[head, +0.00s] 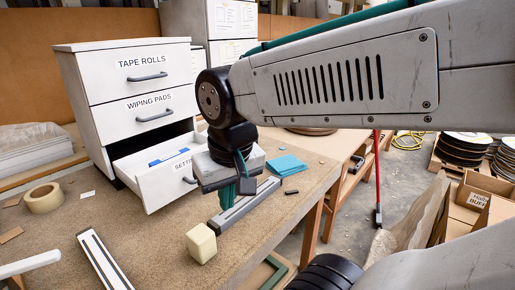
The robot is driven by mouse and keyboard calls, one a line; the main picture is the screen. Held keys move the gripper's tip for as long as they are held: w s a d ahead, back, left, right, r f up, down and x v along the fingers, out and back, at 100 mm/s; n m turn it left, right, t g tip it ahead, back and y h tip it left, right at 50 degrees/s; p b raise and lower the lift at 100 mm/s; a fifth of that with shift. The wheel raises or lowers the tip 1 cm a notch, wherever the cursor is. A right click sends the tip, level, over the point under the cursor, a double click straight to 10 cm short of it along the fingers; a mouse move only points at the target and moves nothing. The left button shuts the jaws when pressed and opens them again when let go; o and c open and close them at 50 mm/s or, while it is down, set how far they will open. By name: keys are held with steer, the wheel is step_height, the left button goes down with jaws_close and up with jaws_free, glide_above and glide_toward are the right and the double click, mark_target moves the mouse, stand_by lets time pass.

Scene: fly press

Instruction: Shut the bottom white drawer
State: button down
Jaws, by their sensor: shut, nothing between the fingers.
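The white drawer cabinet (76,105) stands at the left on the bench, with its two upper drawers shut. Its bottom white drawer (160,188) is pulled out toward the front right. The drawer's label is partly hidden and reads "SETTI". A blue item and pale things lie inside the drawer. My gripper (246,187) is shut and empty, pointing down just right of the drawer's front. My gripper's body covers the right end of the drawer front and part of its handle. I cannot tell whether they touch.
A tape roll (44,198) lies left of the drawer. A cream block (201,244), a grey rail (243,207) and teal sheets (286,165) lie on the bench (160,250). The bench's right edge drops to the floor. Cardboard boxes (478,200) stand at the right.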

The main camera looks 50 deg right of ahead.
steer(key=w+d+m+t+h, duration=0.2)
steer(key=w+d+m, duration=0.5)
steer(key=d, duration=0.3)
steer(key=w+d+m+t+h, duration=0.2)
steer(key=w+d+m, duration=0.4)
steer(key=d, duration=0.4)
steer(key=w+d+f, duration=0.3)
steer(key=w+f, duration=0.4)
steer(key=w, duration=0.2)
steer(key=shift+f, duration=0.3)
steer(key=shift+w+d, duration=0.1)
steer(key=shift+w, duration=0.05)
